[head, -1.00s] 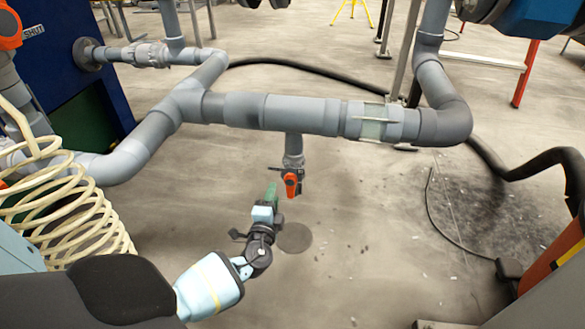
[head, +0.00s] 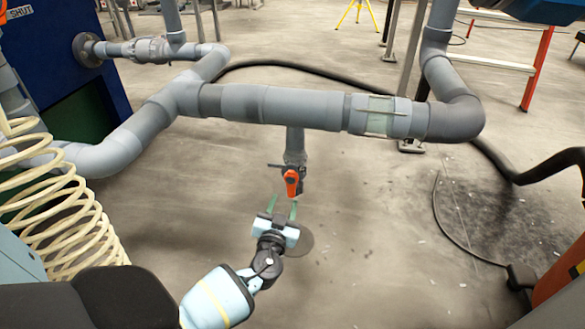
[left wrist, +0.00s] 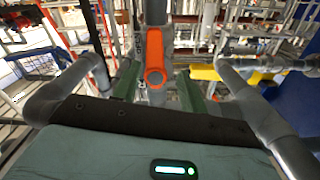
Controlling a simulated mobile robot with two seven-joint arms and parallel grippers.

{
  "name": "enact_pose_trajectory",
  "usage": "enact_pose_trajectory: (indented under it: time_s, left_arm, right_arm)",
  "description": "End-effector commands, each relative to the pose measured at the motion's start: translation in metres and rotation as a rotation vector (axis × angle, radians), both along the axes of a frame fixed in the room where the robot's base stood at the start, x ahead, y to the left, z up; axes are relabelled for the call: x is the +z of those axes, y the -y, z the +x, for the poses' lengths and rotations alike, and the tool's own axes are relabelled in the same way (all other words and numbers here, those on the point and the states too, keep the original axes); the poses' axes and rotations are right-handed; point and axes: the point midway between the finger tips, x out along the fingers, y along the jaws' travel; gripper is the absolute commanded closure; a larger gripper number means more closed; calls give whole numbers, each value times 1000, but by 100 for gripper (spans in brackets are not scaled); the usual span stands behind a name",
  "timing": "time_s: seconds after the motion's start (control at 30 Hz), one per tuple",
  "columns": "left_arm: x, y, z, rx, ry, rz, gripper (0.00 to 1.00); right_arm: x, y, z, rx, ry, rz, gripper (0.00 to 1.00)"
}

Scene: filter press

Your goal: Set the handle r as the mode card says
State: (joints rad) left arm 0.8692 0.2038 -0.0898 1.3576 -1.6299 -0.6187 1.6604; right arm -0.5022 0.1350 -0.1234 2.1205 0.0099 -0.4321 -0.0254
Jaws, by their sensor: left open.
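The orange handle (head: 292,181) sits on a small grey valve (head: 295,155) that hangs below the horizontal grey pipe. In the head view it points down. My left gripper (head: 282,208) is just below and in front of the handle, with its green fingers apart and nothing between them. In the left wrist view the orange handle (left wrist: 155,62) stands ahead, between the two open fingers (left wrist: 157,86) and apart from them. No mode card can be made out. My right gripper is not in view.
Thick grey pipe (head: 265,104) runs across above the valve. A cream coiled hose (head: 70,215) hangs at the left beside my arm. A black hose (head: 540,170) lies at the right. The floor around the valve is mostly clear.

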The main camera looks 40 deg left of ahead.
Motion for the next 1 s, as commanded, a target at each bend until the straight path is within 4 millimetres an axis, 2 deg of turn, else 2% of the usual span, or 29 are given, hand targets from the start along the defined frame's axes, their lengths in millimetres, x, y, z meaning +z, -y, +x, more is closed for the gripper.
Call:
enact_pose_trajectory:
  time_s: [0.2, 0.4, 0.6, 0.8, 1.0]
  left_arm:
    - [-5, 8, 5, 0, 131, -215, 57]
    - [-3, -7, 28, 1, 131, -204, 57]
    - [-3, -24, 55, 1, 124, -201, 57]
    - [-3, -31, 67, 0, 125, -202, 57]
    - [-3, -33, 69, 0, 124, -202, 57]
  right_arm:
    - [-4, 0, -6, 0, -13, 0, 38]
    - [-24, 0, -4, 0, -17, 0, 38]
    - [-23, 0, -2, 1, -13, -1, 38]
    - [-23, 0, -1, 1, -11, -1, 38]
    - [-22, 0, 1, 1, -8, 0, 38]
